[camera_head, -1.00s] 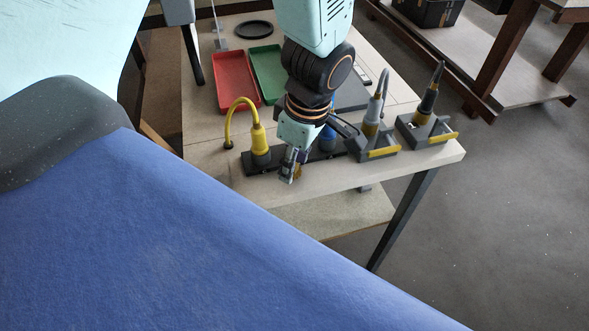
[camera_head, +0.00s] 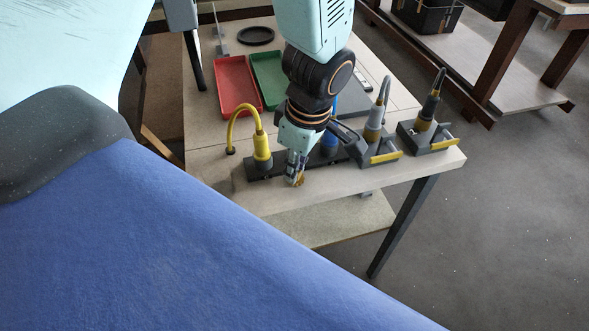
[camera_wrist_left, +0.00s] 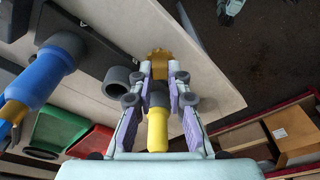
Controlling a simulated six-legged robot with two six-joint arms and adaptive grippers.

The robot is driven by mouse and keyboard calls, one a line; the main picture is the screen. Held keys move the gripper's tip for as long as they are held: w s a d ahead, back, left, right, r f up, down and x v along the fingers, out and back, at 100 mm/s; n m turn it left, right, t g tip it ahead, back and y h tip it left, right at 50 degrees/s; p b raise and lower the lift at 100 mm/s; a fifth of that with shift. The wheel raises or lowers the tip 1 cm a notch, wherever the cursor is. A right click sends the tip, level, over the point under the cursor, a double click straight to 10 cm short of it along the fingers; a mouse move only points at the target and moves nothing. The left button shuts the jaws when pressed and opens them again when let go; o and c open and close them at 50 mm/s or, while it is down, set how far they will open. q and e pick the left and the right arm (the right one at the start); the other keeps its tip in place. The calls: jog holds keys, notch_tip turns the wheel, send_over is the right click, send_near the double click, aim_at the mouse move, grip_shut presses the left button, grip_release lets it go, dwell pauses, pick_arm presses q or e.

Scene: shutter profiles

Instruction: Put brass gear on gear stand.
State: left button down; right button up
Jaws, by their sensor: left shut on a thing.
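My left gripper (camera_head: 296,178) is low over the front part of the bench, in front of the dark block that bears the yellow and blue plugs. Its fingers are shut on a small brass gear (camera_wrist_left: 160,60), which sits between the fingertips in the left wrist view. In the head view only a small brass part (camera_head: 300,180) of the gear shows at the fingertips. I cannot make out a gear stand for certain in either view. My right gripper is not in view.
A yellow plug (camera_head: 261,148) and a blue plug (camera_head: 330,138) are close to the gripper. Two grey stands with yellow fronts (camera_head: 386,157) (camera_head: 443,144) are to the right. Red (camera_head: 236,84) and green (camera_head: 268,76) trays lie behind. The front bench strip is bare.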

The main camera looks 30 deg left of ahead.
pick_arm(q)
jog(key=shift+r, duration=0.35)
notch_tip(320, 180, up, 9)
jog(key=p, duration=0.3)
jog(key=shift+w+r, duration=0.15)
jog(key=shift+r, duration=0.05)
jog(key=shift+d, duration=0.1)
